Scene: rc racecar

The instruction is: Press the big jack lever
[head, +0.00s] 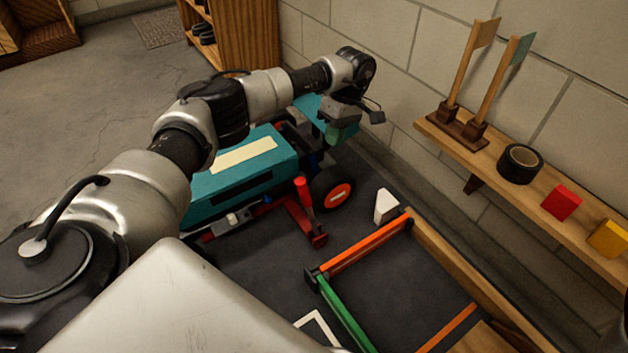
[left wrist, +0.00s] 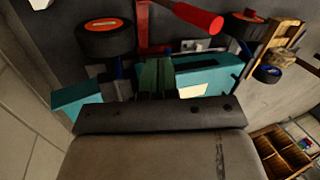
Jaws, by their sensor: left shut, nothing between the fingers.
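The teal race car (head: 240,165) stands on the dark floor mat with a red jack (head: 264,207) at its near side. The jack's red lever (head: 305,208) has a thick round end pointing up. In the left wrist view the lever's red handle (left wrist: 200,18) is at the top, beyond the fingertips. My left gripper (head: 342,134) is above the car's far right end, past the lever and apart from it. Its green fingers (left wrist: 155,76) are shut and empty, in front of the car's teal body (left wrist: 200,75). My right gripper is not in view.
A wooden wall shelf (head: 520,205) holds a tape roll (head: 520,164), two upright flags, a red block (head: 561,203) and a yellow block (head: 608,239). An orange and green frame (head: 345,315) lies in front of the jack. A white wedge (head: 386,206) stands nearby.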

